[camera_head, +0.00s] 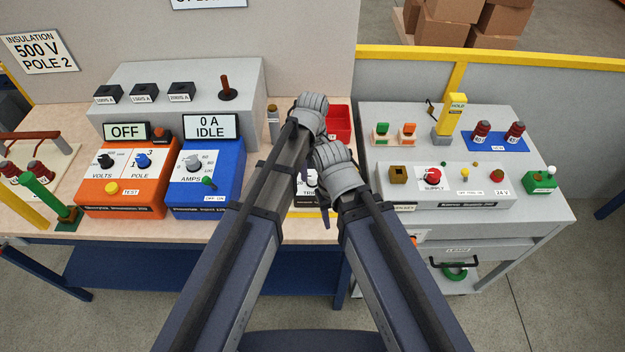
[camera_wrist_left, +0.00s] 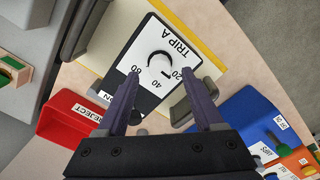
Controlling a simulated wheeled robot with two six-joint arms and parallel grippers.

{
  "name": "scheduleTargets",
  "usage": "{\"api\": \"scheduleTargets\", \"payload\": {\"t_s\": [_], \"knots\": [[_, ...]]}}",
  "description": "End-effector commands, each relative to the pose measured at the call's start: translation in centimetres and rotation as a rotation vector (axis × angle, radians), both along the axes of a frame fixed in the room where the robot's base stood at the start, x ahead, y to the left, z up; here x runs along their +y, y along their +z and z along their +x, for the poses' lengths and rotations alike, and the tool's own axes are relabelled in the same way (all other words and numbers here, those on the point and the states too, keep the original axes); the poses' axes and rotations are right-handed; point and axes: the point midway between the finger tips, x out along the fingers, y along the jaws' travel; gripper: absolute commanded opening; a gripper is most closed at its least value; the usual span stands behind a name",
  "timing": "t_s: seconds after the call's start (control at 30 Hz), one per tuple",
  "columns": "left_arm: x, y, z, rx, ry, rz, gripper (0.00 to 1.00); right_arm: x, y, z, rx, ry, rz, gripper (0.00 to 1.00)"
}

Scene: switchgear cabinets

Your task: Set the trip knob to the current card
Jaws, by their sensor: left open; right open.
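The trip unit (camera_wrist_left: 140,45), a white panel marked TRIP A on a black body, shows in the left wrist view. Its round white trip knob (camera_wrist_left: 160,65) is ringed by numbers including 20 and 40; a short dark mark lies on the side toward 20. My left gripper (camera_wrist_left: 161,77) is open, its two purple fingers on either side of the knob; contact cannot be told. In the head view my left gripper (camera_head: 312,110) and my right gripper (camera_head: 338,172) largely cover the unit. My right gripper's fingertips are mostly hidden. A white card (camera_head: 208,3) is cut off at the top edge, unreadable.
A red REJECT bin (camera_wrist_left: 75,120) is beside the trip unit. The blue AMPS box (camera_head: 205,175) and orange VOLTS box (camera_head: 125,185) stand left. A grey bench (camera_head: 540,210) with a supply panel stands right. My two arms are very close together.

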Motion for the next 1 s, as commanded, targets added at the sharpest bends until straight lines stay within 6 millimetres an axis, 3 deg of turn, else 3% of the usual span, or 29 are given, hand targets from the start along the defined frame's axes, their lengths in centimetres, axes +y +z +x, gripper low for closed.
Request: {"api": "scheduleTargets", "payload": {"t_s": [0.03, 0.2, 0.57, 1.0], "knots": [[0.0, -1.4, 0.0, 0.000, 0.000, 0.000, 0.69, 0.0, -1.4, 0.0, 0.000, 0.002, 0.000, 0.50], [0.0, -2.9, 0.0, 0.000, 0.000, 0.000, 0.69, 0.0, -2.9, 0.0, 0.000, 0.004, -0.001, 0.50], [0.0, -3.0, 0.0, 0.000, 0.000, 0.000, 0.69, 0.0, -3.0, 0.0, 0.000, 0.005, -0.001, 0.50], [0.0, -3.1, 0.0, 0.000, 0.000, 0.000, 0.20, 0.0, -3.1, 0.0, 0.000, 0.005, -0.001, 0.50]]}}
